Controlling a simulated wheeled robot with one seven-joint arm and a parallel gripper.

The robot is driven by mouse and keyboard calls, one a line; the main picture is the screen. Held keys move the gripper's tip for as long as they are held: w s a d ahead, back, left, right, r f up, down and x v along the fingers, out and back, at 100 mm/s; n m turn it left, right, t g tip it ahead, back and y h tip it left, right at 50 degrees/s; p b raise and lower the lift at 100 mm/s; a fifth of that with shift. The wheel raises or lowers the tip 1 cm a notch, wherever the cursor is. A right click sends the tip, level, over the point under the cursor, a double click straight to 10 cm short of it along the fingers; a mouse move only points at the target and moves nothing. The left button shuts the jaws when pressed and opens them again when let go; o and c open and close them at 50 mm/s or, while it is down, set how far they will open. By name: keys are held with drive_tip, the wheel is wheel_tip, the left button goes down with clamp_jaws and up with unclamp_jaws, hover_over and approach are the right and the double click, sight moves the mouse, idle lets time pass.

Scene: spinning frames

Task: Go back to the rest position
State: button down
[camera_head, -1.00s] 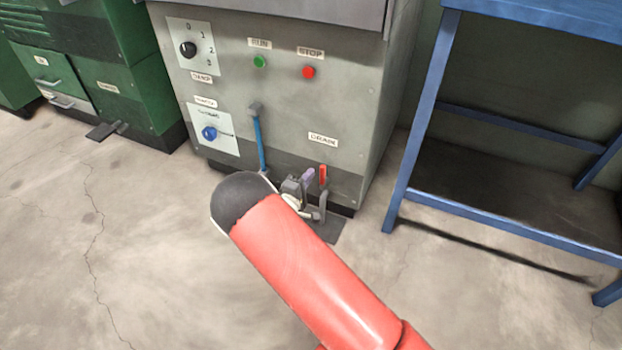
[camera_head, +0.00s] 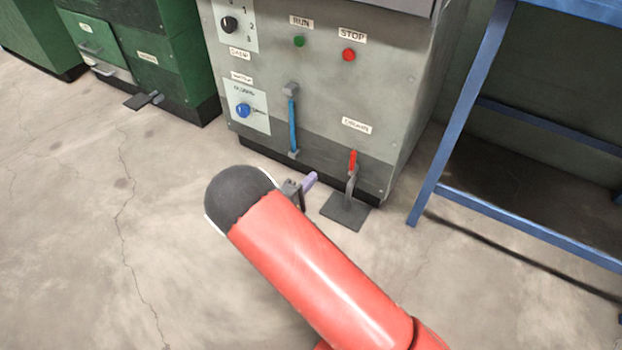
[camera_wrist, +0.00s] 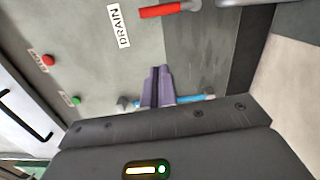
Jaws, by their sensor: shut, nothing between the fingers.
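My gripper (camera_head: 310,180) shows in the head view just past the end of my red arm, which hides part of it. Its purple fingers (camera_wrist: 158,86) are together and empty in the wrist view. It is in front of the grey machine (camera_head: 385,100), apart from the red-handled drain lever (camera_head: 352,163) to its right. The red handle also shows in the wrist view (camera_wrist: 160,10). The blue vertical handle (camera_head: 293,125) is on the machine's front, up and left of the fingers.
The machine carries a green RUN button (camera_head: 299,41), a red STOP button (camera_head: 348,55) and a blue knob (camera_head: 243,110). A dark floor plate (camera_head: 345,212) lies below the lever. A blue table frame (camera_head: 455,130) stands right, green cabinets (camera_head: 165,75) left. The floor in front is clear.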

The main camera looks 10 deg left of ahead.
drive_tip(key=s+d+r+m+g+h+p, duration=0.25)
drive_tip(key=d+r+m+g, duration=0.3)
drive_tip(key=d+r, duration=0.55)
drive_tip(key=s+d+r+m+g+h+p, duration=0.15)
drive_tip(key=s+d+r+m+g, duration=0.25)
drive_tip(key=d+r+g, duration=0.55)
drive_tip(key=s+d+r+m+t+y+p, duration=0.2)
drive_tip(key=s+r+y, duration=0.3)
drive_tip(key=s+r, duration=0.4)
drive_tip(key=s+d+r+m+t+y+p, duration=0.2)
drive_tip(key=s+d+r+y+p, duration=0.3)
drive_tip(key=s+r, duration=0.5)
drive_tip(key=shift+s+m+y, duration=0.45)
drive_tip(key=shift+s+y, duration=0.05)
drive_tip(key=shift+s, duration=0.15)
drive_tip(key=shift+f, duration=0.1)
